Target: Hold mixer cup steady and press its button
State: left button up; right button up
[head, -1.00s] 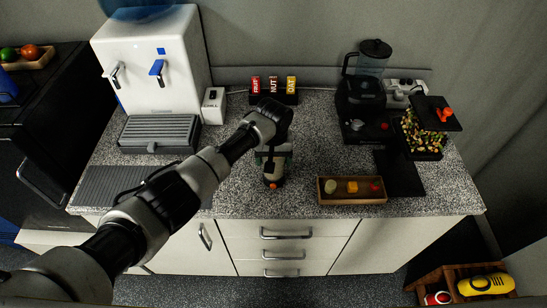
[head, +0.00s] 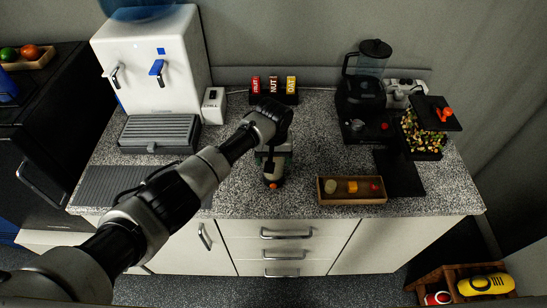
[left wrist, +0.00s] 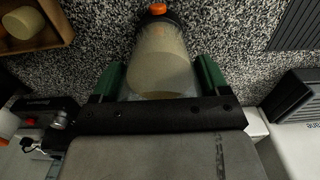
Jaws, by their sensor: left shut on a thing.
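The mixer cup (head: 274,172) stands on the speckled counter, mostly covered by my left gripper in the head view. Its orange button (head: 273,185) shows at its front, low in the head view. In the left wrist view the cup (left wrist: 160,62) has a pale, see-through body and a dark end carrying the orange button (left wrist: 157,9). My left gripper (left wrist: 160,78) is shut on the cup, with one green finger on each side of its body. In the head view the left gripper (head: 273,156) reaches it from behind and above. My right gripper is not in view.
A wooden tray (head: 351,201) with small food pieces lies to the right. A blender (head: 361,95) and a black board (head: 400,172) are farther right. Three labelled boxes (head: 273,86) stand behind. A water dispenser (head: 150,70) is at the left. Counter around the cup is clear.

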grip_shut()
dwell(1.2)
